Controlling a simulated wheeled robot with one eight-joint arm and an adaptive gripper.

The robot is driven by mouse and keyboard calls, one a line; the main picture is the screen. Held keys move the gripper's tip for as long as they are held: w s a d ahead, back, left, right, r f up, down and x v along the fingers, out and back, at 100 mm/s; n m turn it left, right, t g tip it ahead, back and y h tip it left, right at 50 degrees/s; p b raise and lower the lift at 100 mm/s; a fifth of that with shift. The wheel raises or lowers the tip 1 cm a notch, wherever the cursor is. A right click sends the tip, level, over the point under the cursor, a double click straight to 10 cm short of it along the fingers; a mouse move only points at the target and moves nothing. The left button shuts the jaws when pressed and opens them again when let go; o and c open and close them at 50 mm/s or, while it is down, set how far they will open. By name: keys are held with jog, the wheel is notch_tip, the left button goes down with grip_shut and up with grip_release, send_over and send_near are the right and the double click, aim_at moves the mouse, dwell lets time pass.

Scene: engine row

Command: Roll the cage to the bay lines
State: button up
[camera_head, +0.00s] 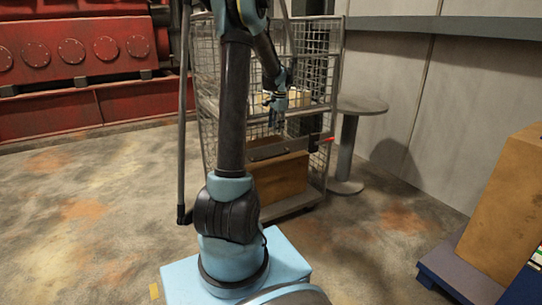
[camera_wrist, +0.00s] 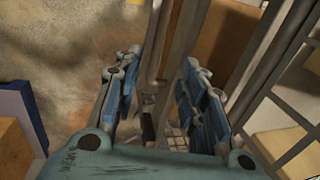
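The wire roll cage (camera_head: 208,75) stands upright past my arm in the head view, with boxes on its shelves. A grey bar with a red tip (camera_head: 327,140) crosses its front. My gripper (camera_head: 280,116) hangs at the near side of the cage, and my arm hides part of it. In the wrist view my gripper (camera_wrist: 160,68) has its fingers apart. Grey cage posts (camera_wrist: 182,38) show between and beyond the fingers; I cannot tell whether they touch. A small yellow floor mark (camera_head: 154,291) shows beside my base; no full bay lines are clear.
A round grey table (camera_head: 362,104) stands close right of the cage by the wall. A large brown box (camera_head: 505,215) sits on a blue-edged platform (camera_head: 455,262) at the right. Red engines (camera_head: 75,50) line the back left. The stained floor (camera_head: 80,210) at left is clear.

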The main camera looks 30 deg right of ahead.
aim_at(272, 155)
jog(key=w+f, duration=0.1)
jog(key=f, duration=0.4)
jog(key=w+f, duration=0.1)
jog(key=f, duration=0.5)
jog(key=w+f, duration=0.1)
jog(key=f, duration=0.4)
jog(key=shift+w+f, duration=0.15)
jog(key=shift+f, duration=0.25)
jog(key=shift+c, duration=0.6)
grip_shut()
